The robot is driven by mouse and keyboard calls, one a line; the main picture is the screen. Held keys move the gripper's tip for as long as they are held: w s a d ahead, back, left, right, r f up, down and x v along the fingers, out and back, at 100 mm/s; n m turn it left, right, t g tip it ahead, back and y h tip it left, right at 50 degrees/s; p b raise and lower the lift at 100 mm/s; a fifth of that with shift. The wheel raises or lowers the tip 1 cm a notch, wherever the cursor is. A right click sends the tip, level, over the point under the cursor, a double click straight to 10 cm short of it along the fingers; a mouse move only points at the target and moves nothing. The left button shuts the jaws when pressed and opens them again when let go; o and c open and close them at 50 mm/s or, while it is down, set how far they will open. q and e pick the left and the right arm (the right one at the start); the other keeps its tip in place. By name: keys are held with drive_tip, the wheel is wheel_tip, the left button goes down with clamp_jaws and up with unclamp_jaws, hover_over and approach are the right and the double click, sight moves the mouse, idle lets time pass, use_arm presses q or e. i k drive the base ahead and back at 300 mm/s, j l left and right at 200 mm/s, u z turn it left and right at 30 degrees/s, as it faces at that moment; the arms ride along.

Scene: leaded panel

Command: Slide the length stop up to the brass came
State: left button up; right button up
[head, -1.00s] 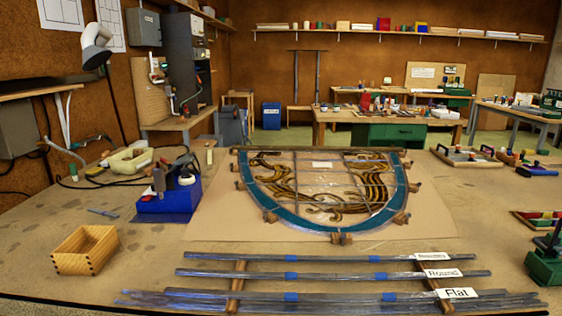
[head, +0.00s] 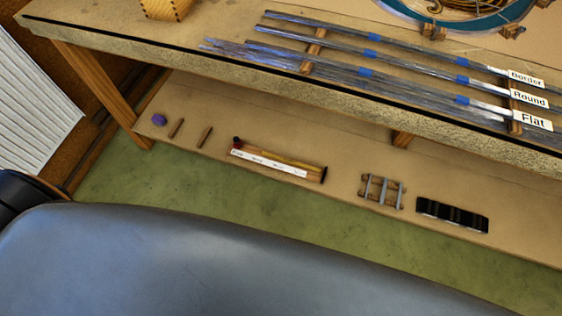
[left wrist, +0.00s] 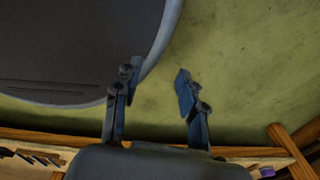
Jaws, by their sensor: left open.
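I cannot make out a length stop for certain in any view. No piece is clearly a brass came. On the lower shelf in the head view, a long narrow wooden holder (head: 277,160) has a white label strip and a yellowish strip along it; I cannot tell what it is. My left gripper (left wrist: 157,74) shows in the left wrist view, its two fingers apart with nothing between them, above the green floor. Neither gripper shows in the head view.
Lead strips (head: 385,68) labelled Border, Round and Flat lie on the bench top (head: 130,32). The lower shelf (head: 345,165) bears a small rack (head: 382,191), a black tray (head: 452,214), a purple piece (head: 159,119) and two sticks. Green floor (head: 200,190) is clear in front.

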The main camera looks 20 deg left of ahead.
sight(238, 142)
drive_tip(key=k+j+u, duration=0.1)
drive_tip(key=u, duration=0.85)
